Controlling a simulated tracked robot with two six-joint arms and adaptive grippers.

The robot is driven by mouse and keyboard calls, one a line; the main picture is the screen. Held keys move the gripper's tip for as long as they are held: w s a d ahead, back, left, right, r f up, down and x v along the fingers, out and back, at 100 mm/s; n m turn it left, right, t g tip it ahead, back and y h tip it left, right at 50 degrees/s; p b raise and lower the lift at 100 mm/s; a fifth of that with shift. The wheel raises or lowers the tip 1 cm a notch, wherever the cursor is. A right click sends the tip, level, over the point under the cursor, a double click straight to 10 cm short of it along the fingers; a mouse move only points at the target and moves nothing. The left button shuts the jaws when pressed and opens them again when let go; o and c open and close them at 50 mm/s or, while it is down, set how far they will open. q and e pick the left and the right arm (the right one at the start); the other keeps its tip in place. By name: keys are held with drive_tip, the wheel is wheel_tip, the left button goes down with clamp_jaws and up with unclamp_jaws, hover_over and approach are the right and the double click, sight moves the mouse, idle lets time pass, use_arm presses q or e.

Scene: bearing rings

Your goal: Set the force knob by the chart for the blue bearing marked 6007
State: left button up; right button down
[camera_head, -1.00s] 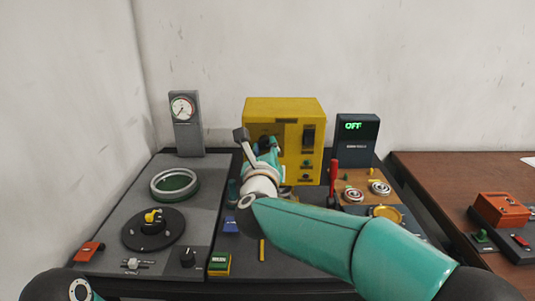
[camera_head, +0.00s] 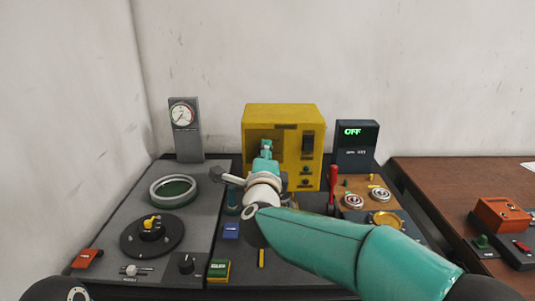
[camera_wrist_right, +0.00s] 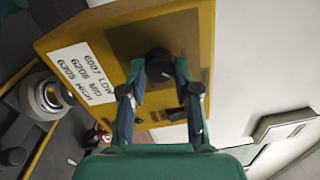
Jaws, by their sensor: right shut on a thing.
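The yellow box (camera_head: 254,118) stands at the back of the bench, with a white chart (camera_wrist_right: 83,73) on its front reading 6007 LOW, 6206 MID and 6305 HIGH. The black force knob (camera_wrist_right: 160,63) is on the same face, between the fingers of my right gripper (camera_wrist_right: 162,75), which is shut on it. In the head view my right gripper (camera_head: 266,148) is at the box front and hides the knob. Two bearing rings (camera_head: 353,199) (camera_head: 379,195) lie on the tan board; I cannot read their marks or tell a blue one. My left gripper is out of the picture.
A red lever (camera_head: 332,187) stands right of my right wrist. A dark display (camera_head: 356,146) reads OFF. A dial gauge (camera_head: 186,128) and a green-bottomed ring (camera_head: 174,190) are at the left.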

drive_tip(key=n+p, duration=0.1)
drive_tip(key=n, duration=0.3)
drive_tip(key=n+y+p, duration=0.1)
drive_tip(key=n+p, duration=0.1)
drive_tip(key=n, duration=0.3)
drive_tip(key=shift+a+f, duration=0.15)
drive_tip(key=shift+f, duration=0.05)
drive_tip(key=shift+f+n, duration=0.2)
drive_tip(key=shift+n, duration=0.1)
drive_tip(key=c, duration=0.8)
unclamp_jaws()
drive_tip(key=shift+r, duration=0.2)
drive_tip(key=shift+s, duration=0.15)
drive_tip(key=s, duration=1.1)
drive_tip(key=shift+s+d+f, duration=0.2)
drive_tip(key=shift+s+f, duration=0.05)
drive_tip(key=shift+s, duration=0.1)
